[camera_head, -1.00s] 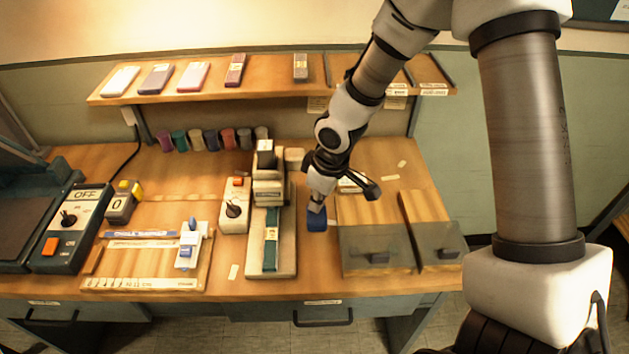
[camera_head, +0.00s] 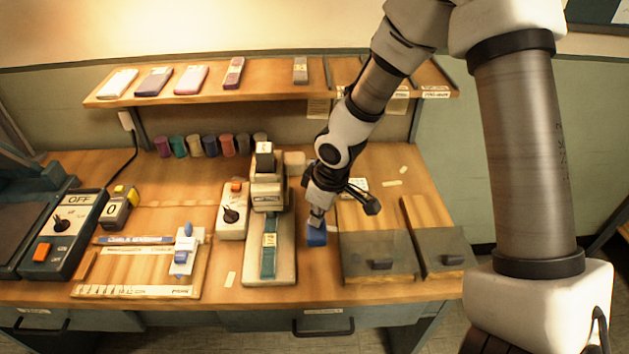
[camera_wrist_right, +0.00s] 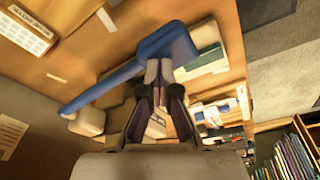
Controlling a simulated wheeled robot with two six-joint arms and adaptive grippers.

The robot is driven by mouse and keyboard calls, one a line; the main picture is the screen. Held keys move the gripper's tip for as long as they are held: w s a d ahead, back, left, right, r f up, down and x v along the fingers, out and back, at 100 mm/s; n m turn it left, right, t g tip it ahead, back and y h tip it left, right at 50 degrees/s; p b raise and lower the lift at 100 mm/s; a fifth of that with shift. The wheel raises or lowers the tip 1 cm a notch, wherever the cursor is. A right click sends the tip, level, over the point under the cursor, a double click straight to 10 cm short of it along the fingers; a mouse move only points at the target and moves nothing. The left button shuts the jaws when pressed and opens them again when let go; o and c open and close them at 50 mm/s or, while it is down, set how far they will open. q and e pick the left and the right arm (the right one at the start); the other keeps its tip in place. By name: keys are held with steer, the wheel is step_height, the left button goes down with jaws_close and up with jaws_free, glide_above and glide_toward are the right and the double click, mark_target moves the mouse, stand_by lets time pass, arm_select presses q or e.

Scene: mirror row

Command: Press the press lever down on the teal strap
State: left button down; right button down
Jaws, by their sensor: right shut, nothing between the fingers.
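The press (camera_head: 266,190) is a cream block on a long cream base. The teal strap (camera_head: 268,262) lies along the base, with a pale tag near the press head. The press lever's blue pad (camera_head: 317,236) is right of the base; in the wrist view the blue lever (camera_wrist_right: 168,40) shows its pad and long rod. My right gripper (camera_head: 317,218) is shut and empty, its tips at the pad and apparently touching it. In the wrist view its fingers (camera_wrist_right: 158,72) meet at the pad's edge. In the head view my gripper hides the rod. My left gripper is out of view.
A cream switch box (camera_head: 231,212) stands left of the press. Grey-fronted boards with handles (camera_head: 380,258) lie to the right. Several coloured rolls (camera_head: 210,146) stand behind, under a shelf (camera_head: 270,88). A slider board (camera_head: 140,268) lies at the left.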

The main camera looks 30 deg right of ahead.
steer(key=w+p+v, duration=0.1)
steer(key=p+v, duration=0.6)
steer(key=w+a+p+v, duration=0.1)
steer(key=p+v, duration=0.5)
steer(key=v, duration=0.1)
steer(key=shift+w+a+r+p, duration=0.25)
steer(key=shift+w+r+p, duration=0.15)
steer(key=shift+r, duration=0.2)
